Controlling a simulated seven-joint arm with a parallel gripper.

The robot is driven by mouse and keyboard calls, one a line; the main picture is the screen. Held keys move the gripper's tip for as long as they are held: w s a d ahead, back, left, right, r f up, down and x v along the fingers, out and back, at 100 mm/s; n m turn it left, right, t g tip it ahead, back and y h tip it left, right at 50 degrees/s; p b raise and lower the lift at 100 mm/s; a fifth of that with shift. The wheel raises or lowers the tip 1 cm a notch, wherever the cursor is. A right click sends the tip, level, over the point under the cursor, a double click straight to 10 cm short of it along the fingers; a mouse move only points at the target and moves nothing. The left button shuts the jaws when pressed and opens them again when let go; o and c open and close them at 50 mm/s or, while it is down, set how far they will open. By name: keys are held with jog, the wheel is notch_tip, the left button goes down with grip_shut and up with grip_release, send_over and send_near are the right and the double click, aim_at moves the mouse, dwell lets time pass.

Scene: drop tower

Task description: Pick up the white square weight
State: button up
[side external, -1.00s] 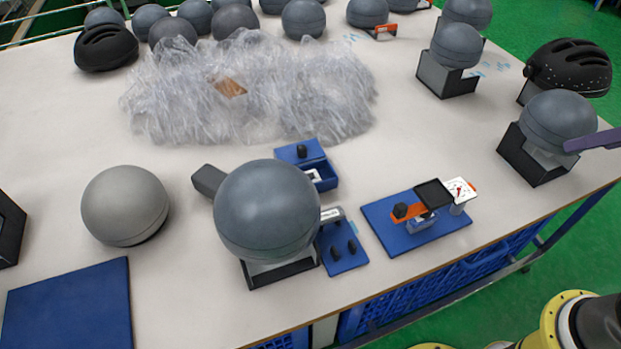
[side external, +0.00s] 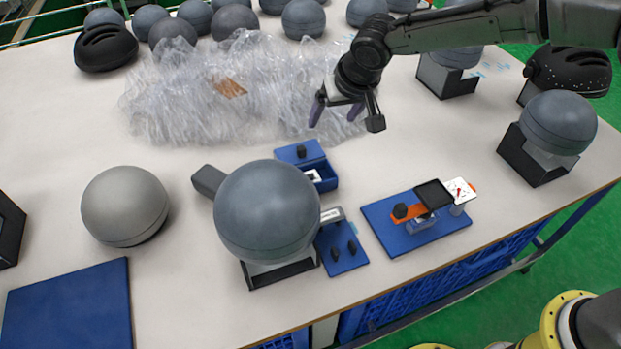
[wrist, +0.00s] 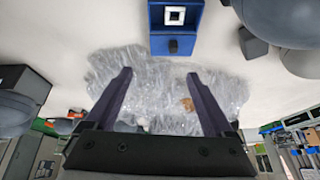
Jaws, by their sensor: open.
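The white square weight (side external: 313,175) sits in the open compartment of a small blue box (side external: 324,184) near the middle of the table. The wrist view shows the weight (wrist: 174,15) as a white square with a dark centre, near the top edge, inside the blue box (wrist: 158,44). A black knob (side external: 301,151) stands on the box's back part. My gripper (side external: 337,112) is open and empty, above the table behind the box and in front of the plastic sheet. Its two purple fingers (wrist: 159,75) are spread wide in the wrist view, apart from the box.
A large grey ball on a stand (side external: 266,210) stands just in front of the box. A blue board with an orange balance (side external: 405,212) lies to the right. Crumpled clear plastic (side external: 200,105) covers the back. A grey dome (side external: 125,205) is at left.

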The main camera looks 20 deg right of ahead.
jog(key=n+g, duration=0.1)
send_near(311, 174)
jog(key=shift+a+f, duration=0.25)
jog(key=shift+f, duration=0.3)
jog(key=shift+a+f, duration=0.25)
jog(key=shift+f, duration=0.35)
jog(key=shift+x, duration=2.9)
jog(key=shift+d, duration=0.15)
jog(key=shift+r, duration=0.1)
grip_shut()
